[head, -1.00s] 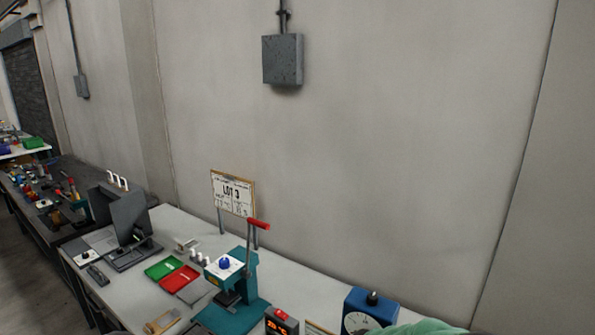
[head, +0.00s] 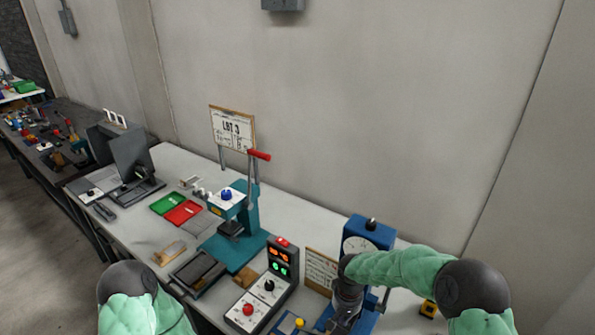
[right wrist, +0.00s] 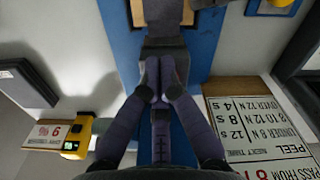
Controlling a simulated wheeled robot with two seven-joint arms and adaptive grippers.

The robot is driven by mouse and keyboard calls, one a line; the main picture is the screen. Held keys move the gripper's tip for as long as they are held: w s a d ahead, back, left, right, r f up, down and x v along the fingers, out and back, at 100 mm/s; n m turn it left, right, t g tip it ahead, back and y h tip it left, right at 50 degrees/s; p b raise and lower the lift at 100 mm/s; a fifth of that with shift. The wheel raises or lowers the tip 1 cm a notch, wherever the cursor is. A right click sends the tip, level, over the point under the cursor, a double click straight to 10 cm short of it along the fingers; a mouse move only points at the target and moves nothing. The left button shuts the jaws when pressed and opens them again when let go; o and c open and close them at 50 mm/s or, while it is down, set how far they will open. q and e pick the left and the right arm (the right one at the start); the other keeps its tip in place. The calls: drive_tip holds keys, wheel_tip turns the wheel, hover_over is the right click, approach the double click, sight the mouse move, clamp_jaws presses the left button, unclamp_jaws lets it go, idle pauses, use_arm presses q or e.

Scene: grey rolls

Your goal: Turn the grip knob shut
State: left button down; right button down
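The blue tester (head: 367,232) with a round dial stands at the right of the bench; my right forearm and gripper cover its lower front. My right gripper (head: 338,318) points down in front of it. In the right wrist view, my right gripper's fingertips (right wrist: 161,72) are almost together at the lower edge of a grey clamp block (right wrist: 165,42) on the blue column (right wrist: 205,45). I cannot make out the grip knob; the fingertips may hide it. No held thing shows clearly between them. Only part of my left arm shows at the lower left, its gripper out of frame.
A control box with lit displays (head: 283,258) stands left of the tester, a printed board (head: 321,270) close beside it. A teal press with a red handle (head: 259,155) is further left. A yellow device (right wrist: 77,138) lies near the gripper. The wall closes the back.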

drive_tip(key=shift+w+r, duration=0.15)
drive_tip(key=shift+r, duration=0.15)
drive_tip(key=r+p, duration=0.2)
drive_tip(key=r, duration=0.1)
drive_tip(key=r+p, duration=0.1)
drive_tip(key=r, duration=0.1)
drive_tip(key=shift+s+r, duration=0.25)
drive_tip(key=shift+s, duration=0.05)
idle(0.4)
